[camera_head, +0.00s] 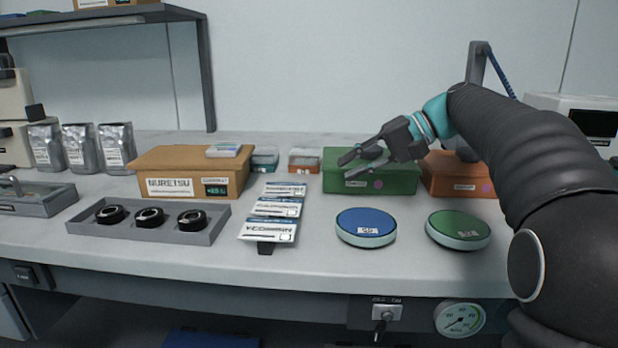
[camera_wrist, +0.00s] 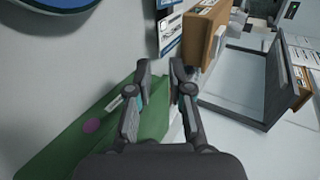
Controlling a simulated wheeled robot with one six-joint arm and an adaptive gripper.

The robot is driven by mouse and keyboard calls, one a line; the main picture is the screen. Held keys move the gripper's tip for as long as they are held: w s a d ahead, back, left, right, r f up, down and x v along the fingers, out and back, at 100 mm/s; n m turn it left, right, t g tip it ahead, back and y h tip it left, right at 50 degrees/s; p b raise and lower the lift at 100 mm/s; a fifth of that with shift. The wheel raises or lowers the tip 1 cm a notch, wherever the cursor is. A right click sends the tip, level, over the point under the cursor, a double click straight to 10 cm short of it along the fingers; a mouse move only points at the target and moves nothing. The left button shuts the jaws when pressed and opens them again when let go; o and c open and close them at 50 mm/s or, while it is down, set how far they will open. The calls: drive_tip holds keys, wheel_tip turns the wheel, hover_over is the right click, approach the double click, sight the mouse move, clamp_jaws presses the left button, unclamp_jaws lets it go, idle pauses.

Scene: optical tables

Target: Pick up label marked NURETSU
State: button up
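The word NURETSU shows on a white label (camera_head: 170,187) on the front of the cardboard box (camera_head: 222,177). Three white label cards lie in a column on a dark holder: a back card (camera_head: 285,188), a middle card (camera_head: 276,208) and a front card (camera_head: 267,230). The front card's print seems to read something like V-EDOMSIN; the other two are too small to read surely. Some cards also show in the wrist view (camera_wrist: 169,28). My gripper (camera_head: 345,168) is open and empty above the green box (camera_head: 393,177), right of the cards. Its parted fingers show in the wrist view (camera_wrist: 160,68).
A grey tray (camera_head: 160,234) with three black rings lies left of the cards. A blue disc (camera_head: 366,225) and a green disc (camera_head: 458,228) lie right. An orange box (camera_head: 458,172) stands beside the green box. Silver pouches (camera_head: 116,147) stand back left. The bench between cards and blue disc is clear.

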sight(310, 201)
drive_tip(key=shift+w+a, duration=0.15)
drive_tip(key=shift+w, duration=0.15)
drive_tip(key=shift+a+f, duration=0.1)
drive_tip(key=shift+a, duration=0.1)
drive_tip(key=shift+b+x, duration=1.35)
drive_tip(key=shift+x, duration=3.2)
drive_tip(key=shift+f, duration=0.1)
clamp_jaws()
wheel_tip(310, 201, up, 3)
drive_tip(key=shift+f+p, duration=0.15)
drive_tip(key=shift+p, duration=1.1)
drive_tip(key=shift+f, duration=0.1)
drive_tip(key=shift+d, duration=0.1)
